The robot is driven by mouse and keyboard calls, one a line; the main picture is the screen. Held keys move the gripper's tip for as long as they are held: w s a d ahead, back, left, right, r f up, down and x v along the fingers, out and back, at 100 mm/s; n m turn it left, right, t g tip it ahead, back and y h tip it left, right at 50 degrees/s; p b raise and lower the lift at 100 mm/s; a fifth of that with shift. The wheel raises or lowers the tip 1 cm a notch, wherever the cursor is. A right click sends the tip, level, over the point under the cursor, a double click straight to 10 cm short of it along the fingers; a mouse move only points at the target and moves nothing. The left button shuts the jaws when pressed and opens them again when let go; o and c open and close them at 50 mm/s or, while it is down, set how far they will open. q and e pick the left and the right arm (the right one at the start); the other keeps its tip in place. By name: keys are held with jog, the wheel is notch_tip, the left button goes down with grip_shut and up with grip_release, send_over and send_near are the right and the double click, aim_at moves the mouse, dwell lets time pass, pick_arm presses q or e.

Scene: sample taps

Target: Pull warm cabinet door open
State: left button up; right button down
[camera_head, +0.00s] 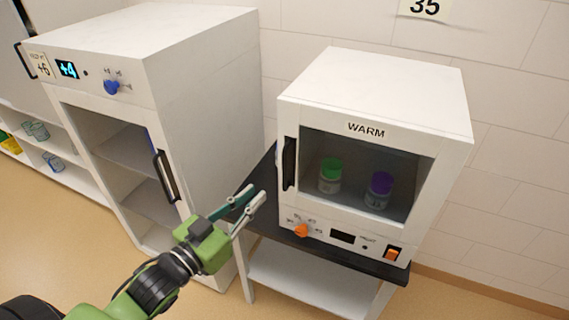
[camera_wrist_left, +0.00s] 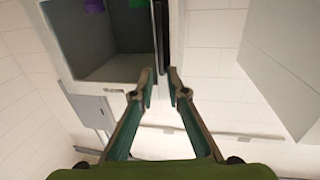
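The white warm cabinet (camera_head: 375,85) stands on a dark-topped stand at right, labelled WARM. Its windowed door (camera_head: 410,175) looks shut. The dark upright door handle (camera_head: 289,163) is on the door's left edge; in the left wrist view the handle (camera_wrist_left: 163,35) appears beyond my fingertips, lined up with the gap between them. My left gripper (camera_head: 256,195) is open and empty, to the left of and below the handle in the head view, apart from it. The gripper (camera_wrist_left: 160,78) shows its two fingers spread in the wrist view. My right gripper is not in view.
A green-capped jar (camera_head: 330,172) and a purple-capped jar (camera_head: 379,190) show behind the window. An orange knob (camera_head: 302,231) is below it. A taller white cabinet (camera_head: 200,110) with a handle (camera_head: 164,176) stands at left, close to my left arm. The dark stand top (camera_head: 262,215) lies near my gripper.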

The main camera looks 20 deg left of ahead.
pick_arm(q)
jog(key=p, duration=0.3)
send_over(285, 187)
jog(key=shift+w+a, duration=0.15)
jog(key=shift+w, duration=0.1)
grip_shut()
jog(key=shift+f, duration=0.1)
